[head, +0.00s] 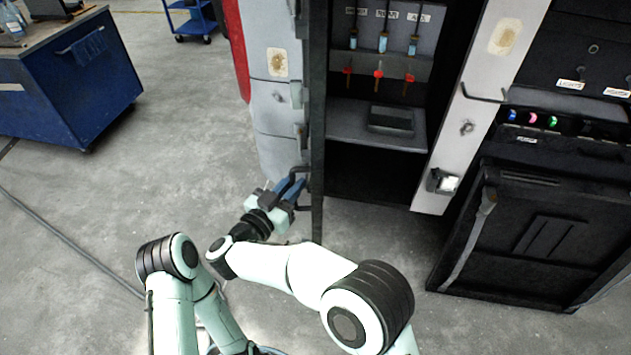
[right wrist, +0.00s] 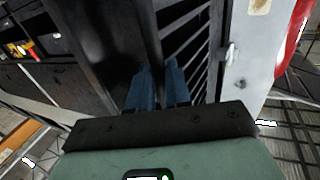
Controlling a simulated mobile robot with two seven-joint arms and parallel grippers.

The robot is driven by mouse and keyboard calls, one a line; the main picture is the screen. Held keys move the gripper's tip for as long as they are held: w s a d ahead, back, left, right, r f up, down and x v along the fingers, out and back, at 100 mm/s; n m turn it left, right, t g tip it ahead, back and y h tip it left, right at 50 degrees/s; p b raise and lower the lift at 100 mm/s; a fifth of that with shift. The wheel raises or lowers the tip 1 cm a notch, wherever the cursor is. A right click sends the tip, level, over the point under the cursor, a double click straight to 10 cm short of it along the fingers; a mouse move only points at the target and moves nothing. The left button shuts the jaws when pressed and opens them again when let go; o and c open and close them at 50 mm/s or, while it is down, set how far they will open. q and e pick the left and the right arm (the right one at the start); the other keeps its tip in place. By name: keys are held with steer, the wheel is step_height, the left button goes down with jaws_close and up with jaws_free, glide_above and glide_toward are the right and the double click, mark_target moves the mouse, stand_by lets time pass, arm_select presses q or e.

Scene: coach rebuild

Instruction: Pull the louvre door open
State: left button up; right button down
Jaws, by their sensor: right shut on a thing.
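The louvre door (head: 317,120) stands swung out from the dark compartment and shows nearly edge-on in the head view. Its slats (right wrist: 188,45) show in the right wrist view. My right gripper (head: 297,186) is at the door's left side, low down, shut on the dark door handle (head: 303,171). In the right wrist view its blue fingers (right wrist: 158,88) are close together against the door; the part between them is hidden. My left arm shows at the lower left of the head view, but its gripper is not in view.
The open compartment (head: 375,148) holds red-tipped levers and a dark box. A pale panel (head: 276,100) stands left of the door. A dark cabinet (head: 530,230) is at the right. A blue workbench (head: 75,85) is far left, with clear floor between.

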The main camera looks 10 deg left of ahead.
arm_select(q)
steer(key=shift+w+a+r, duration=0.15)
steer(key=shift+r, duration=0.05)
arm_select(e)
steer(key=shift+w+a+r, duration=0.1)
steer(key=shift+a+r, duration=0.2)
steer(key=shift+a, duration=0.35)
steer(key=shift+d, duration=0.1)
